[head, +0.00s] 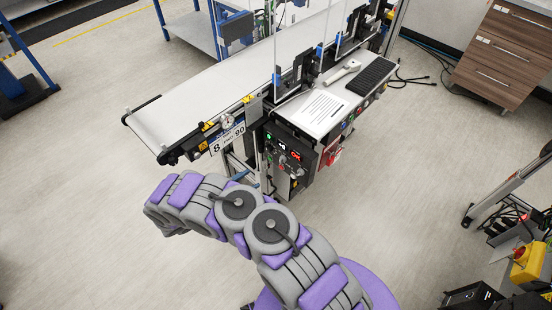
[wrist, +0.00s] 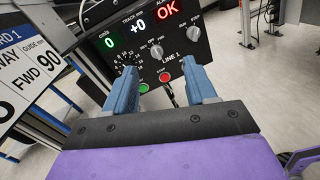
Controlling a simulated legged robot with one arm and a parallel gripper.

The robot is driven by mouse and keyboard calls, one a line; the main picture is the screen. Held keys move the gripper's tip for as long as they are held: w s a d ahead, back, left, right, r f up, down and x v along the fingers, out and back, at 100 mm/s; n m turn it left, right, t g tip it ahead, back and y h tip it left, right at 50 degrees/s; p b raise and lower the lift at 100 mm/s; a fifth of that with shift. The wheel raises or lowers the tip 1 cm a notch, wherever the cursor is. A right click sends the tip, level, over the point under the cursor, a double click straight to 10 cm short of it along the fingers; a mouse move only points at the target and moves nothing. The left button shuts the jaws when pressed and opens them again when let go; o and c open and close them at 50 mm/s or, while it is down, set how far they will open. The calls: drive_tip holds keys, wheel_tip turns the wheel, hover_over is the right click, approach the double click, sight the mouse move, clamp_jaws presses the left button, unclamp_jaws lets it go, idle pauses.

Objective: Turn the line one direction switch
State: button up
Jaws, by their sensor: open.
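The line one control panel (wrist: 150,45) fills the upper middle of the wrist view, tilted, with the label "LINE 1". It has a selector knob (wrist: 156,51) near its middle, whose small lettering is hard to read; it looks like the direction switch. My gripper (wrist: 160,68) is open, its two blue fingers apart in front of the panel, with the knob showing between and beyond the tips. Nothing is between the fingers. In the head view the panel (head: 284,160) is on the conveyor's near end; my gripper is not clearly visible there.
The panel also has a dial (wrist: 127,72), another knob (wrist: 194,32), a green button (wrist: 143,88) and a red button (wrist: 167,85).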

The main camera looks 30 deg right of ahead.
wheel_tip(320, 180, down, 4)
drive_tip(key=a+n+t, duration=0.2)
drive_tip(key=b, duration=0.3)
approach(280, 162)
drive_tip(key=x, duration=0.8)
drive_tip(key=shift+w+d, duration=0.25)
drive_tip(key=shift+d, duration=0.1)
clamp_jaws()
